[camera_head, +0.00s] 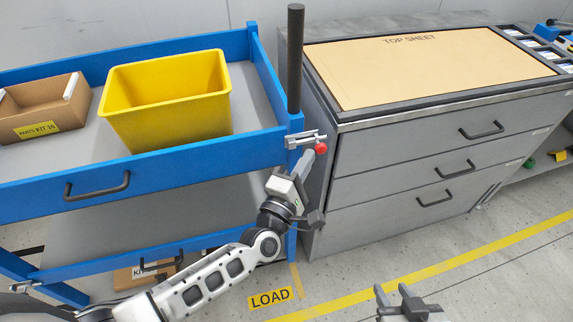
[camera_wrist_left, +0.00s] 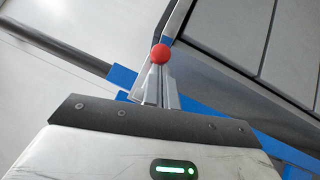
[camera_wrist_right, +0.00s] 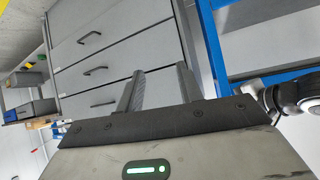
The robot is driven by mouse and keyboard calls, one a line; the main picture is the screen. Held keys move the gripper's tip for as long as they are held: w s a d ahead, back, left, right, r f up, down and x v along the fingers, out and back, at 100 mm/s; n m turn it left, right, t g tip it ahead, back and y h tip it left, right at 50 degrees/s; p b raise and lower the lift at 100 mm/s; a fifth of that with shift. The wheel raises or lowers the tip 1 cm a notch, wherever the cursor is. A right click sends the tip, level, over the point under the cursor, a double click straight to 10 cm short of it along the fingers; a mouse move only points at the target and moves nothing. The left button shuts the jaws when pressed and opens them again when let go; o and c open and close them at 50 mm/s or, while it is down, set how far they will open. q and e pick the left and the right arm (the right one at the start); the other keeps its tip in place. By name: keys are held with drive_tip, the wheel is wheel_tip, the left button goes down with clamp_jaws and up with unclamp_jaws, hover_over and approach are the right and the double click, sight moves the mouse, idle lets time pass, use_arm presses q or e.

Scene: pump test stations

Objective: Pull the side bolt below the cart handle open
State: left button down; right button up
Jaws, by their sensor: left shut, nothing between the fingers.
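The side bolt (camera_head: 305,140) is a small metal bolt on the blue cart's corner post, below the black upright handle bar (camera_head: 295,60). Its red ball knob (camera_head: 321,148) sticks out at the right end. My left gripper (camera_head: 309,157) is shut and empty, with its fingertips right by the knob. In the left wrist view the red knob (camera_wrist_left: 161,53) shows just beyond the tips of the closed fingers (camera_wrist_left: 157,75). I cannot tell whether they touch. My right gripper (camera_head: 393,291) is open and empty, low over the floor; its spread fingers show in the right wrist view (camera_wrist_right: 158,75).
The cart's top shelf carries a yellow bin (camera_head: 168,95) and a cardboard box (camera_head: 42,108). A grey drawer cabinet (camera_head: 400,170) stands close to the right of the bolt, leaving a narrow gap. The floor in front, with a LOAD label (camera_head: 270,298), is clear.

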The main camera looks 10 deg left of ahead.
use_arm(q)
drive_tip(key=a+b+v, duration=0.2)
drive_tip(key=v, duration=1)
drive_tip(key=shift+a+f, duration=0.35)
drive_tip(key=s+d+f+m+g+h, duration=0.2)
drive_tip(key=s+d+m+g, duration=0.15)
drive_tip(key=m, duration=0.65)
drive_tip(key=s+a+f+m+g+y, duration=0.4)
drive_tip(key=s+a+f+m+g, duration=0.1)
drive_tip(key=m, duration=0.4)
drive_tip(key=shift+a+f+m, duration=0.25)
drive_tip(key=shift+f+m, duration=0.05)
drive_tip(key=shift+f, duration=0.55)
drive_tip(key=shift+g, duration=0.25)
